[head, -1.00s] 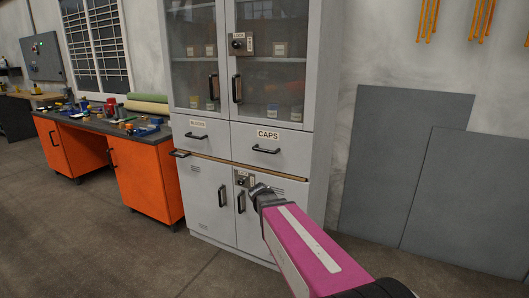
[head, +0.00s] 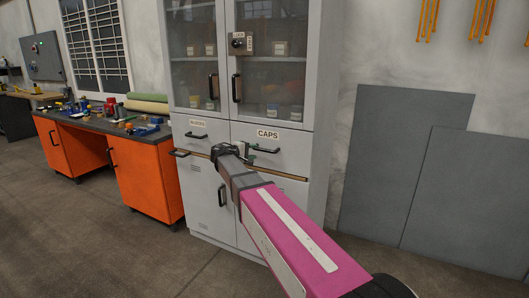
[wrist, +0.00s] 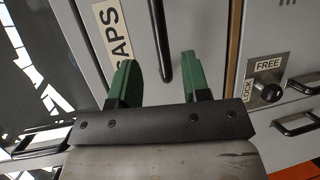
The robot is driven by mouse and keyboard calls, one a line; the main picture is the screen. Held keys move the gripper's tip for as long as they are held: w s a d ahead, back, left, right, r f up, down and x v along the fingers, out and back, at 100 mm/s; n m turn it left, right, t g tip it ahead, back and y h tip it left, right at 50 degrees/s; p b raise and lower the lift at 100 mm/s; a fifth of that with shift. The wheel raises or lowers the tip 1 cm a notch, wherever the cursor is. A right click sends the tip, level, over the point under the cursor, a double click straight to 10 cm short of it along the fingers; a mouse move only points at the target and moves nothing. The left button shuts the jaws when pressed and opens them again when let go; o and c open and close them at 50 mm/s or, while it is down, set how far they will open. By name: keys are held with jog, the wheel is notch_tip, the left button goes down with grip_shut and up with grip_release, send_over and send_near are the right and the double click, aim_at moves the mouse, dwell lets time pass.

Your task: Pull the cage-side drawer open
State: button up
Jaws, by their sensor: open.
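Two shut drawers sit side by side in the grey cabinet. The right drawer (head: 295,140) carries a CAPS label (head: 268,134); the left drawer (head: 212,143) has a label too small to read surely. No cage is visible to tell which drawer is cage-side. My gripper (head: 257,154) is at the front of the CAPS drawer, its green fingers open. In the wrist view the CAPS drawer's dark handle (wrist: 162,45) reaches between the spread fingertips (wrist: 160,68). I cannot tell whether either finger touches it. The left drawer's handle (head: 196,136) is free.
A lock plate marked FREE and LOCK (wrist: 268,80) sits on the lower doors. Glass doors (head: 275,75) are above. An orange workbench (head: 150,178) stands left; grey panels (head: 385,150) lean right.

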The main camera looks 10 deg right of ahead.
aim_at(263, 150)
jog(key=x, duration=0.7)
jog(key=shift+w+d+f, duration=0.1)
jog(key=shift+w+d, duration=0.05)
jog(key=shift+d, duration=0.1)
grip_shut()
